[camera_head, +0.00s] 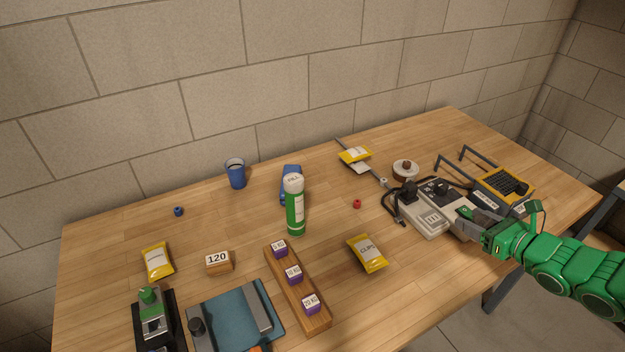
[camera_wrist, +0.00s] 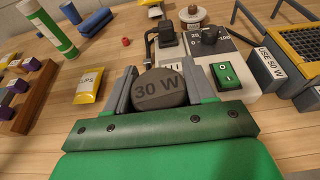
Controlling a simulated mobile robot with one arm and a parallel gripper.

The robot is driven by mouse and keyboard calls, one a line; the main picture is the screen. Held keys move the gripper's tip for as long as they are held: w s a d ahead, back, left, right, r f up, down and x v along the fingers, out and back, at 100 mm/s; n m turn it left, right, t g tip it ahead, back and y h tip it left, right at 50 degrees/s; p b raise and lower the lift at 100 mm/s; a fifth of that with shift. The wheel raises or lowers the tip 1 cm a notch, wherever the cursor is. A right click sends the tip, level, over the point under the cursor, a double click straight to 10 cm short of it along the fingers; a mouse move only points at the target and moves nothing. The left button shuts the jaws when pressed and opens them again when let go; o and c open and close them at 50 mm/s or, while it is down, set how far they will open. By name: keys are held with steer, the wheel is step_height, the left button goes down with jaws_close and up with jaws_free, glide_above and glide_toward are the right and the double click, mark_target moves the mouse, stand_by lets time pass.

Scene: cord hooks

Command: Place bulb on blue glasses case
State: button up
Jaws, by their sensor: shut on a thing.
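My gripper (camera_wrist: 160,82) is shut on a dark grey rounded bulb marked "30 W" (camera_wrist: 160,90), held between its two fingers in the wrist view. In the head view my gripper (camera_head: 474,222) is at the right, over the front of a grey device, and the bulb cannot be made out there. The blue glasses case (camera_head: 290,186) lies at the back middle of the table, partly hidden behind an upright green tube. It also shows at the upper left of the wrist view (camera_wrist: 96,22), well away from my gripper.
The green tube (camera_head: 295,212) stands before the case. The grey device (camera_head: 432,217) with a green switch (camera_wrist: 226,76) lies under my gripper.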

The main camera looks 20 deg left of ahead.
step_height(320, 180, up, 9)
steer(key=shift+f, duration=0.1)
steer(key=w+a, duration=0.1)
steer(key=w, duration=0.1)
steer(key=n+g+y, duration=0.4)
steer(key=n+g, duration=0.3)
steer(key=g, duration=0.1)
glide_above(285, 168)
steer(key=s+d, duration=0.2)
steer(key=s, duration=0.2)
steer(key=shift+a+f, duration=0.15)
steer(key=shift+f, duration=7.35)
steer(key=shift+f, duration=0.15)
